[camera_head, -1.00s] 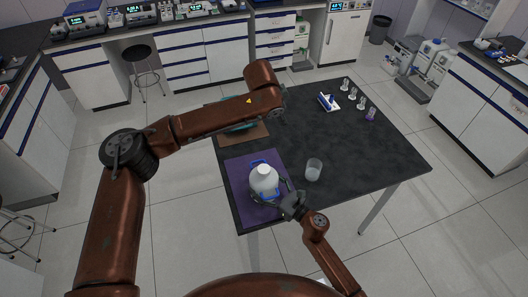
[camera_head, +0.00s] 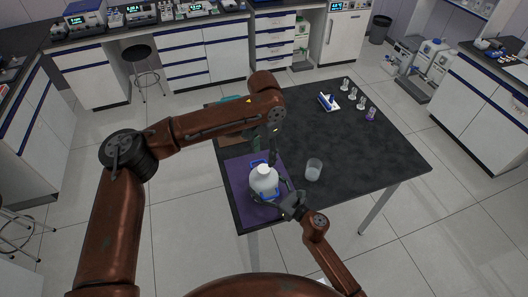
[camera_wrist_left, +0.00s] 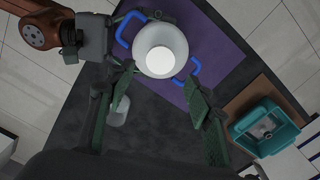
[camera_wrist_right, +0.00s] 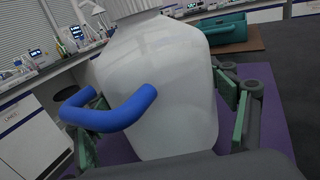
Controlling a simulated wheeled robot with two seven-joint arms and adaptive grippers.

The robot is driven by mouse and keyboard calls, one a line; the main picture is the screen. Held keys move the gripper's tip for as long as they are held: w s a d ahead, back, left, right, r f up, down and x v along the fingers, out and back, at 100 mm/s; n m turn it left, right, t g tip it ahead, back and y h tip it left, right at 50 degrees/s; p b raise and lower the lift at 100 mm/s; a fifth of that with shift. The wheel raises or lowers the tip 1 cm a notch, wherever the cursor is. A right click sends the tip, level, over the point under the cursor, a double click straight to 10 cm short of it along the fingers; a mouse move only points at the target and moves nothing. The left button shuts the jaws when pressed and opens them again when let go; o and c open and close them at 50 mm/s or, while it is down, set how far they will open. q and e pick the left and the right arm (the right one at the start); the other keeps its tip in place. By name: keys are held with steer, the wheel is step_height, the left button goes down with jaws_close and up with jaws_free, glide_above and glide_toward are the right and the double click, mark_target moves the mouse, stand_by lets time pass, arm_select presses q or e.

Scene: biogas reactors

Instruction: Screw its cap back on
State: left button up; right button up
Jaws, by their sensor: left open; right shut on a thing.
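A white bottle (camera_head: 264,184) with blue handles stands upright on a purple mat (camera_head: 240,172) near the table's front left corner. Its top shows as a flat, round white disc in the left wrist view (camera_wrist_left: 160,60). It looks like a cap, but I cannot tell whether it is screwed down. My right gripper (camera_head: 283,198) is shut on the bottle's body, with fingers on both sides in the right wrist view (camera_wrist_right: 160,125). My left gripper (camera_head: 272,155) is open and empty, pointing down above and slightly behind the bottle. Its fingers (camera_wrist_left: 161,85) are spread wide.
A clear beaker (camera_head: 314,170) stands right of the bottle. A teal tray (camera_wrist_left: 265,128) sits on a brown mat (camera_wrist_left: 234,103) behind. Several small glass items and a blue-and-white rack (camera_head: 328,102) stand at the table's back right. The table's middle right is clear.

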mark_target(264, 169)
arm_select(q)
step_height(264, 169, down, 8)
steer(key=shift+r, duration=0.2)
arm_select(e)
steer(key=shift+r, duration=0.1)
arm_select(q)
steer(key=c, duration=1.2)
steer(key=m, duration=0.2)
steer(key=shift+m, duration=0.3)
steer(key=o, duration=1.3)
steer(key=shift+r, duration=2.3)
steer(key=shift+c, duration=0.5)
